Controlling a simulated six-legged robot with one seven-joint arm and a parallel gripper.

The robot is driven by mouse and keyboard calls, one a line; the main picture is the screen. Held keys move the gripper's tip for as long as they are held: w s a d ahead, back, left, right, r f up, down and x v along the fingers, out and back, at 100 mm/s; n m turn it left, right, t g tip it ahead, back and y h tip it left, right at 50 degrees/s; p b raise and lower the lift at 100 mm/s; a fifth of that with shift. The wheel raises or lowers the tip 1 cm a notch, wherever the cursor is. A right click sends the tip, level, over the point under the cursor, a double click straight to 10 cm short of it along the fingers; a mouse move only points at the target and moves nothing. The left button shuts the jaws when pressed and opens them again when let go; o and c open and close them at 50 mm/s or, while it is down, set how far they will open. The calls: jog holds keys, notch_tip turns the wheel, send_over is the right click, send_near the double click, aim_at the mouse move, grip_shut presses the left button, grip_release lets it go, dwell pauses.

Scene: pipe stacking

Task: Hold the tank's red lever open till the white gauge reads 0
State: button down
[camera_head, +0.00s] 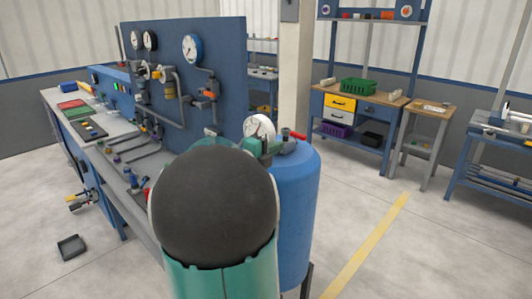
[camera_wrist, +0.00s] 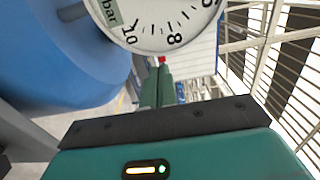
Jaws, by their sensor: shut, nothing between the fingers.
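The blue tank (camera_head: 300,190) stands behind my dark, rounded arm joint in the head view, which hides its left part. It also fills the left of the wrist view (camera_wrist: 45,60). The round white gauge (camera_head: 259,127) sits at the tank's top. In the wrist view the gauge (camera_wrist: 155,30) is cut off by the top edge; its 8 and 10 marks show, but I cannot read the needle. The red lever (camera_head: 297,135) sticks out to the gauge's right. My gripper (camera_wrist: 161,72) is shut and empty, with a small red piece (camera_wrist: 162,60) at its tips; contact is unclear.
A workbench with a blue panel (camera_head: 215,60) of gauges and pipes stands to the left. Blue shelving with a green crate (camera_head: 358,86) and a small wooden table (camera_head: 425,108) are at the back right. The floor right of the tank is clear, with a yellow line (camera_head: 370,240).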

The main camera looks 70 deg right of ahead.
aim_at(297, 137)
jog(key=x, duration=0.7)
jog(key=shift+s+d, duration=0.1)
